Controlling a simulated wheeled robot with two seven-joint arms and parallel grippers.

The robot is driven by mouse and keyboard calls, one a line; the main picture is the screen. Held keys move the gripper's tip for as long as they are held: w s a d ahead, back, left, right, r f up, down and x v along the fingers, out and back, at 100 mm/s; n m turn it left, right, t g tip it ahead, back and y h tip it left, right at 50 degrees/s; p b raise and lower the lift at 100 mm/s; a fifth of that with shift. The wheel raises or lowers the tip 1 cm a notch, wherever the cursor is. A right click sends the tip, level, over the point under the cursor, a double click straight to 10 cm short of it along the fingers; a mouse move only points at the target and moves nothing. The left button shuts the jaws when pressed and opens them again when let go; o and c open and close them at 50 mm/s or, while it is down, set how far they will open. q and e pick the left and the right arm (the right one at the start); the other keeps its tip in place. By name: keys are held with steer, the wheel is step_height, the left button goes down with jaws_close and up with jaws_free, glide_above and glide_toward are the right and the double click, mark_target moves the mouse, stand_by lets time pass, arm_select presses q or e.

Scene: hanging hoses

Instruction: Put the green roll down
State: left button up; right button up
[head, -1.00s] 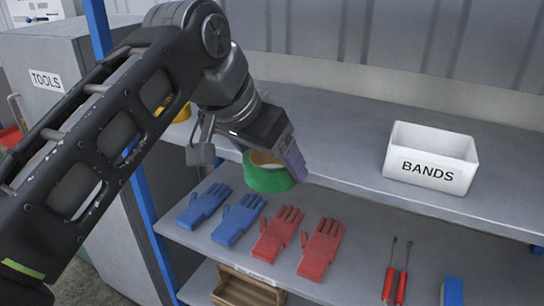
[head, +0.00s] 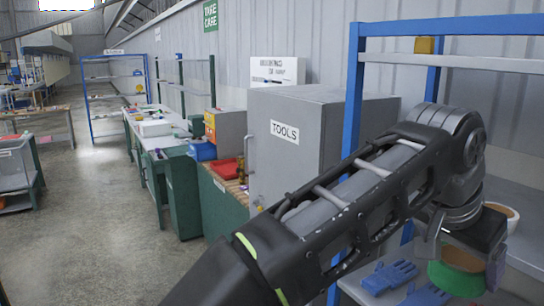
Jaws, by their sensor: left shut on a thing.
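The green roll (head: 455,279) is at the lower right of the head view, its tan inner face showing at the top. My left gripper (head: 493,268) is shut on the roll's right side. The roll is at the front of the blue-posted shelf, above the blue gloves on the lower board. Whether it touches a board cannot be told. My left arm crosses the lower right and hides part of the shelf. My right gripper is out of view.
Blue gloves (head: 389,277) lie on the lower board. A yellow-brown roll (head: 503,213) sits behind my gripper. A blue post (head: 353,90) and grey TOOLS cabinet (head: 315,140) stand left of the shelf. Benches line the wall; open floor (head: 110,220) lies at left.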

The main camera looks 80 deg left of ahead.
arm_select(q)
steer(key=w+f+b, duration=0.2)
steer(key=w+f, duration=1.2)
steer(key=w, duration=0.1)
steer(key=w+d+f+m+h+b, duration=0.1)
steer(key=w+d+f, duration=0.1)
steer(key=d+f, duration=0.6)
steer(key=w+d+f+m+b, duration=0.1)
steer(key=w+d+f+m, duration=0.1)
steer(key=d+f, duration=0.7)
step_height(320, 180, down, 3)
steer(key=shift+w+f+m+h, duration=0.1)
steer(key=shift+w+m+h, duration=0.1)
steer(key=shift+m+h, duration=0.15)
